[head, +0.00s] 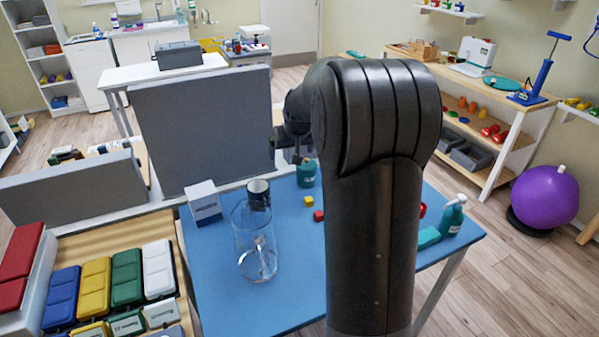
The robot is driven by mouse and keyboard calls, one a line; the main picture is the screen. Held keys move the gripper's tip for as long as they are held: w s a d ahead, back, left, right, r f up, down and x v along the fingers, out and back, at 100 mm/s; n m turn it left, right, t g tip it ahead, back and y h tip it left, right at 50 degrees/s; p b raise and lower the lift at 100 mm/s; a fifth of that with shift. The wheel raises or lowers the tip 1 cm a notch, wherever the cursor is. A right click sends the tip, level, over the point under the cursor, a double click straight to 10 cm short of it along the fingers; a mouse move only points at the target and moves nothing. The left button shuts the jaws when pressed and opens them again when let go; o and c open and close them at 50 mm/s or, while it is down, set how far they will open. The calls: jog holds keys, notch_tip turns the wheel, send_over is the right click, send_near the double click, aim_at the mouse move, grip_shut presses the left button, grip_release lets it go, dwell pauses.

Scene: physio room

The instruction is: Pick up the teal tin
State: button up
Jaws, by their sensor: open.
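A small rounded teal container (306,175), which looks like the teal tin, stands towards the back of the blue table (205,280). My gripper (297,157) is just above and slightly left of it, small and dark in the head view. Its jaws are open, with nothing seen held in them. I cannot tell whether a fingertip touches the container. My own arm stands in front and hides the table to the right of it. A flat teal block (429,238) and a teal pump bottle (453,216) are at the table's right side.
A clear glass vase (256,255), a dark cup (259,193) and a white box (204,201) stand left of the container. A yellow cube (308,201) and a red cube (319,215) lie in front of it. A grey panel (205,130) rises behind the table.

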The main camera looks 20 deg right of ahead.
send_over(306, 173)
jog(key=s, duration=0.2)
jog(key=shift+m, duration=0.4)
jog(key=f, duration=1.2)
jog(key=shift+w+d, duration=0.25)
jog(key=shift+d, duration=0.05)
jog(key=x, duration=1)
jog(key=shift+d+f, duration=0.25)
jog(key=shift+f, duration=0.15)
jog(key=c, duration=1.1)
